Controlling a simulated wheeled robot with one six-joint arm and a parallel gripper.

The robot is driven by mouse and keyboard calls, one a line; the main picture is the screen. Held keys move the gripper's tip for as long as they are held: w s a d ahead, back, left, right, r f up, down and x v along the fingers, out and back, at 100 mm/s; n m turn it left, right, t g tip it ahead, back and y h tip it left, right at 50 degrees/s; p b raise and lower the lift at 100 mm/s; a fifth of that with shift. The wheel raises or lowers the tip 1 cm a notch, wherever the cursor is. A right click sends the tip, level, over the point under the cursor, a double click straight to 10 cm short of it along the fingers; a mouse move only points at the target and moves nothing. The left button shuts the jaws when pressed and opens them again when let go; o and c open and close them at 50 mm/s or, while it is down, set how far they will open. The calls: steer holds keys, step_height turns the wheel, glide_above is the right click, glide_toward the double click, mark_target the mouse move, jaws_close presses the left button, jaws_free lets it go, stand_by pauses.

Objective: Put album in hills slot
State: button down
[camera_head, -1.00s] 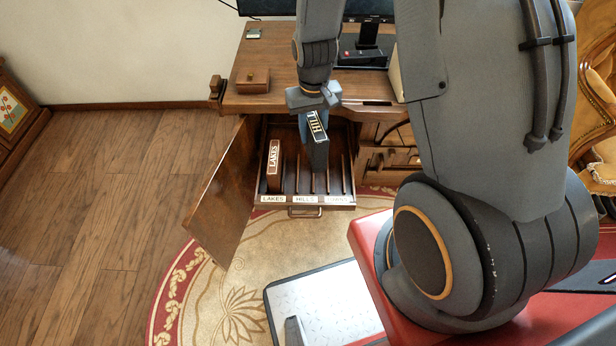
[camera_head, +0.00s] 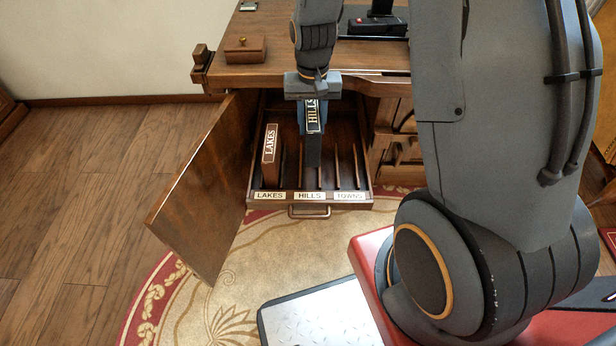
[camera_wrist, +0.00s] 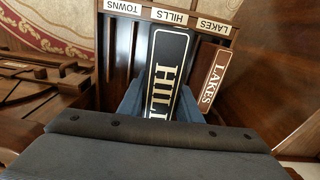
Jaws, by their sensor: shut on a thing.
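The dark album with HILLS on its spine (camera_head: 312,120) is held upright by my gripper (camera_head: 312,108), which is shut on it. It is over the pull-out tray (camera_head: 262,196) with slots labelled LAKES, HILLS and TOWNS. The album is in line with the HILLS label (camera_head: 310,196). I cannot tell whether its lower edge is between the dividers. In the wrist view the HILLS album (camera_wrist: 168,75) lies between the fingers, its far end near the HILLS label (camera_wrist: 169,16). The brown LAKES album (camera_head: 270,145) stands in the LAKES slot, to the left.
An open cabinet door (camera_head: 200,190) stands to the left of the tray. The desk top (camera_head: 270,75) lies above and behind, with a small brown box (camera_head: 245,48). The slot above the TOWNS label (camera_head: 350,196) is empty.

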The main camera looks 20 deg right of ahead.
steer(key=shift+w+f+b, duration=0.35)
steer(key=shift+f+b, duration=0.35)
steer(key=shift+w+f+b, duration=0.35)
steer(key=shift+f+b, duration=0.3)
steer(key=shift+b, duration=0.05)
step_height(320, 180, down, 10)
steer(key=b, duration=0.3)
steer(key=shift+r, duration=0.1)
steer(key=c, duration=1.3)
jaws_free()
steer(key=shift+f, duration=0.2)
